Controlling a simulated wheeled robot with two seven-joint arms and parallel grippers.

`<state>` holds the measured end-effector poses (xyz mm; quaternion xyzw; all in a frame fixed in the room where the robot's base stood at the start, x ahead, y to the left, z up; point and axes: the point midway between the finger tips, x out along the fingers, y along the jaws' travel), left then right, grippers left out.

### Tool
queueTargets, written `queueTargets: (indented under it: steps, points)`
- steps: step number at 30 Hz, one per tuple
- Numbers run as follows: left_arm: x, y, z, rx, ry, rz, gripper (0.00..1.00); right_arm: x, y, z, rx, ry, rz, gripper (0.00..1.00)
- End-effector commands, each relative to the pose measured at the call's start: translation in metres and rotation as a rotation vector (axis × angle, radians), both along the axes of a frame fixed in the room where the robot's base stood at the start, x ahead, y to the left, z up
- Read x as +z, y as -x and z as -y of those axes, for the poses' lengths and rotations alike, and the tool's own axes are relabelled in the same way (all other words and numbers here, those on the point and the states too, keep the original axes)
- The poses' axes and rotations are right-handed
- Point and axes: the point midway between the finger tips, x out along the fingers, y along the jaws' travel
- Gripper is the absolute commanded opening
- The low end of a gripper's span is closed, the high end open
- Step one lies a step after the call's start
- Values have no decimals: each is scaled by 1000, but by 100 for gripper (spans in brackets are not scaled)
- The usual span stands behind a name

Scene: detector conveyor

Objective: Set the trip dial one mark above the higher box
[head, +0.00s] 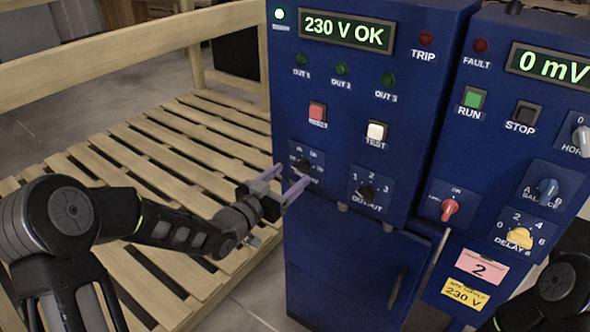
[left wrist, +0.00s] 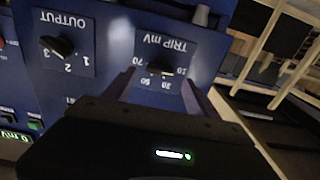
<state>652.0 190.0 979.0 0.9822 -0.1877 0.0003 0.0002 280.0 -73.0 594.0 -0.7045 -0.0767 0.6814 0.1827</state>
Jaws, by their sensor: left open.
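The trip dial, a black knob on a small panel marked "TRIP mV" (left wrist: 160,67), shows upside down in the left wrist view. Its scale has several marks; some are hard to read and the pointer's setting is unclear. In the head view the dial (head: 301,165) is low on the left blue cabinet, partly covered by my left gripper (head: 291,177). That gripper is open, its fingers pointing at the panel on either side of the knob. In the left wrist view its fingertips (left wrist: 159,82) are near the knob; contact cannot be told. No box is in sight.
The output dial (head: 366,191) is right of the trip dial. Above are a red button (head: 317,113) and a test button (head: 376,132). The right cabinet's display (head: 550,65) reads 0 mV. A wooden slatted pallet (head: 165,148) lies left. My right arm shows at lower right.

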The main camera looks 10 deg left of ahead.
Motion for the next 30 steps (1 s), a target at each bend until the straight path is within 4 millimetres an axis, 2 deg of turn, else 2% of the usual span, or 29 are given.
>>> queueTargets:
  steps: [6, 16, 30]
  points:
    - [1, -25, 10, -1, 0, 0, 65, 7, 0, 0, 0, 0, -1, 36]
    - [0, -28, 12, -1, 0, -1, 65, 6, 0, 0, 0, 0, -1, 36]
    - [0, -28, 12, -1, 0, -1, 27, 6, 0, 0, 0, 0, -1, 36]
